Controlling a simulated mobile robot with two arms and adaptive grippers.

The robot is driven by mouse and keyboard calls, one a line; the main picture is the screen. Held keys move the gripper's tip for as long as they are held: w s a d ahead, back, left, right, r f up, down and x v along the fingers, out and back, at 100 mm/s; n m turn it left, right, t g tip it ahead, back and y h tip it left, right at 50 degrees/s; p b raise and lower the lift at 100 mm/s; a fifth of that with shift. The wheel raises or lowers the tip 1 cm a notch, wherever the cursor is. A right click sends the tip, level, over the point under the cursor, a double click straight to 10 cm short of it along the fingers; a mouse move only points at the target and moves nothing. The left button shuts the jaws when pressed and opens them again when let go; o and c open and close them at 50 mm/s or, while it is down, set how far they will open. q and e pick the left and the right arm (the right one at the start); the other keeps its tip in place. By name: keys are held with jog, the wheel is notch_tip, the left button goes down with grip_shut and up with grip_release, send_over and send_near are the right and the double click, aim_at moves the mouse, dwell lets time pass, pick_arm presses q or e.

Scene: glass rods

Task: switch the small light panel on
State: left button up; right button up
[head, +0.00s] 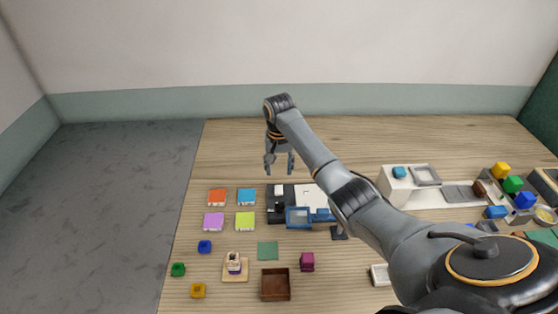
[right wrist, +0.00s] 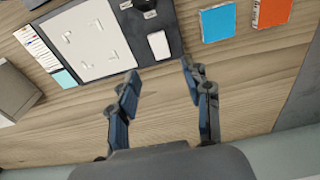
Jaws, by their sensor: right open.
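My right gripper (head: 279,167) is open and empty above the wooden table, just behind a black board (head: 272,205). In the right wrist view its two fingers (right wrist: 160,72) are spread, with the black board (right wrist: 140,30) beyond the tips. A small white rounded panel (right wrist: 158,45) lies on that board, close to the fingertips; it also shows in the head view (head: 280,189). I cannot tell whether either white surface is lit. My left gripper is not in view.
Orange (head: 217,197), blue (head: 246,197), purple (head: 213,222) and green tiles (head: 245,221) lie left of the board. A blue-framed tray (head: 299,218) stands in front. A brown box (head: 275,285) is nearer. The table behind the board is clear. My right arm hides part of the table.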

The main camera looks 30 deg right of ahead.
jog(key=shift+s+r, duration=0.1)
jog(key=shift+r, duration=1.5)
